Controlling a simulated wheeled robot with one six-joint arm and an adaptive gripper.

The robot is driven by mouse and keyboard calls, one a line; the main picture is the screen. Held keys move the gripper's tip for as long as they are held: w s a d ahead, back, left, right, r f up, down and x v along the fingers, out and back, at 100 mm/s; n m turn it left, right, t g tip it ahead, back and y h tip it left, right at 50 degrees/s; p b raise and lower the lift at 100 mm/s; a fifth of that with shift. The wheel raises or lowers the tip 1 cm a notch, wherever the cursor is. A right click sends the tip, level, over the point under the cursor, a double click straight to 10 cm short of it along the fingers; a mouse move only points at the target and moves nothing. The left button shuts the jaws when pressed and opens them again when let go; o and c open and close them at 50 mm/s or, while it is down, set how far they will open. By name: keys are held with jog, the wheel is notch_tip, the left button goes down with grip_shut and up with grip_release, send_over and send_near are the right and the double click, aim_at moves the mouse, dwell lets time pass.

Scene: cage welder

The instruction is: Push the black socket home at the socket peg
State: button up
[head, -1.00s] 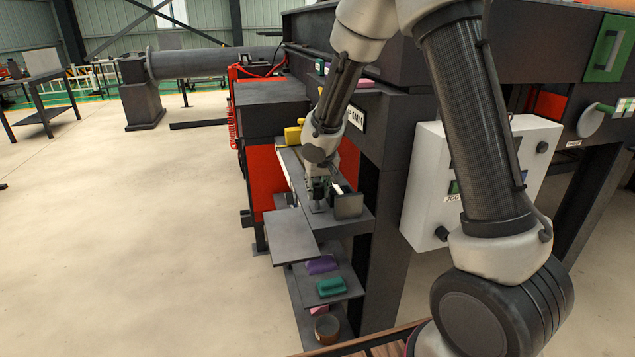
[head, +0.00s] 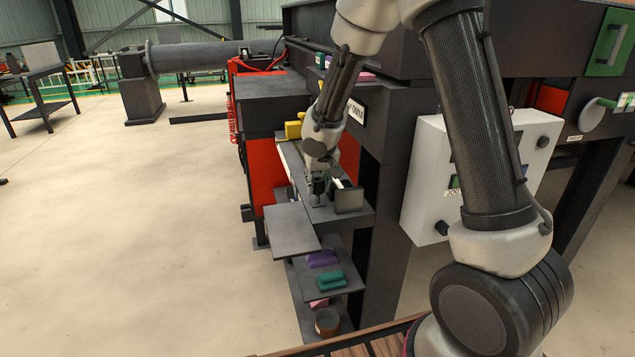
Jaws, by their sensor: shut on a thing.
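My gripper (head: 319,175) is at the end of the arm, pointing down over the dark shelf of the machine in the middle of the head view. It is small in the picture and its fingers are hard to make out. It is shut on a small dark piece, which I take for the black socket (head: 318,186). A thin upright post, likely the socket peg (head: 318,200), shows just below the socket, above the shelf (head: 340,216). I cannot tell how far the socket is on the peg.
A dark upright plate (head: 348,199) stands close to the right of the gripper. A lower grey plate (head: 290,231) juts out in front. Below it are shelves with a purple piece (head: 322,258), a green piece (head: 331,281) and a brown cup (head: 327,322).

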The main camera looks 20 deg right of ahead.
dwell(0.4)
jog(key=shift+f, duration=0.3)
jog(key=shift+r, duration=0.1)
dwell(3.9)
jog(key=shift+r, duration=1.15)
jog(key=shift+s, duration=0.1)
